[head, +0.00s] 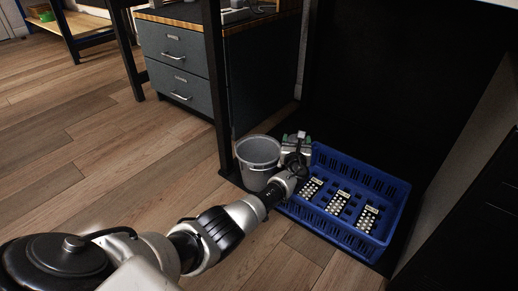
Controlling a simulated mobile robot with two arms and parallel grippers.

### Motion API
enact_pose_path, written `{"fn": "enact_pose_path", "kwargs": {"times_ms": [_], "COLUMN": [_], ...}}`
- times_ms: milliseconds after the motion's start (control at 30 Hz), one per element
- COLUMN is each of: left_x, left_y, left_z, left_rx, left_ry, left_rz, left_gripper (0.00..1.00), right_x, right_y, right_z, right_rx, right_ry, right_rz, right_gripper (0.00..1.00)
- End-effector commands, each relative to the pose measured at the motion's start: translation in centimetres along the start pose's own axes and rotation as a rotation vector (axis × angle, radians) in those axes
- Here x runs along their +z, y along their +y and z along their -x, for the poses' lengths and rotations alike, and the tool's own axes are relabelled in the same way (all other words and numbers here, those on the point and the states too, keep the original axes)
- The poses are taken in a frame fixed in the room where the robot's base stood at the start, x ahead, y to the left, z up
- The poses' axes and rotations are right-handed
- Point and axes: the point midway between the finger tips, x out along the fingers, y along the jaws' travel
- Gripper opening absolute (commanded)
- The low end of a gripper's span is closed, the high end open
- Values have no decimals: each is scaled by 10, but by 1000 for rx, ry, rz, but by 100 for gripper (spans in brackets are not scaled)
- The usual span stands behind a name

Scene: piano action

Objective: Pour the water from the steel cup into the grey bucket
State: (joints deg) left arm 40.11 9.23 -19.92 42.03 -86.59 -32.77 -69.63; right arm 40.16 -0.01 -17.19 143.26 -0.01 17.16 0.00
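The grey bucket (259,156) stands upright on the floor, beside a black post and left of the blue crate. Its inside looks empty from here, though the bottom is partly hidden. My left arm reaches in from the lower left, and my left gripper (297,139) is just right of the bucket's rim, above the gap between bucket and crate. The gripper points away from me, and its wrist hides most of it. I cannot tell whether it holds anything. I cannot make out the steel cup or any water. My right gripper is not in view.
A blue crate (337,238) with several pale dotted blocks lies right of the bucket. A black post (217,80) rises close to the bucket's left. A grey drawer cabinet (178,67) stands behind. A dark panel closes off the back right. Wooden floor (95,150) at left is clear.

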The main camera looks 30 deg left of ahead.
Motion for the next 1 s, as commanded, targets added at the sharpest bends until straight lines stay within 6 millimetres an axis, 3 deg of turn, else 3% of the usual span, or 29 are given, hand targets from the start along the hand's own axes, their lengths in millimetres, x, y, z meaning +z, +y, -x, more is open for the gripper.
{"fn": "enact_pose_path", "kwargs": {"times_ms": [367, 633, 767, 1000], "left_x": [8, 33, 17, 24], "left_y": [16, 34, 43, 60], "left_z": [-1, -3, -4, -6], "left_rx": [-4, -6, -6, -7], "left_ry": [17, 36, 48, 62], "left_rz": [161, 336, 420, 575], "left_gripper": [42, 42, 42, 42], "right_x": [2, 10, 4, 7], "right_y": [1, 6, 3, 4], "right_z": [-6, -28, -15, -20], "right_rx": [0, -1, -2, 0], "right_ry": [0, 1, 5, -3], "right_rz": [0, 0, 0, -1], "right_gripper": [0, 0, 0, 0]}}
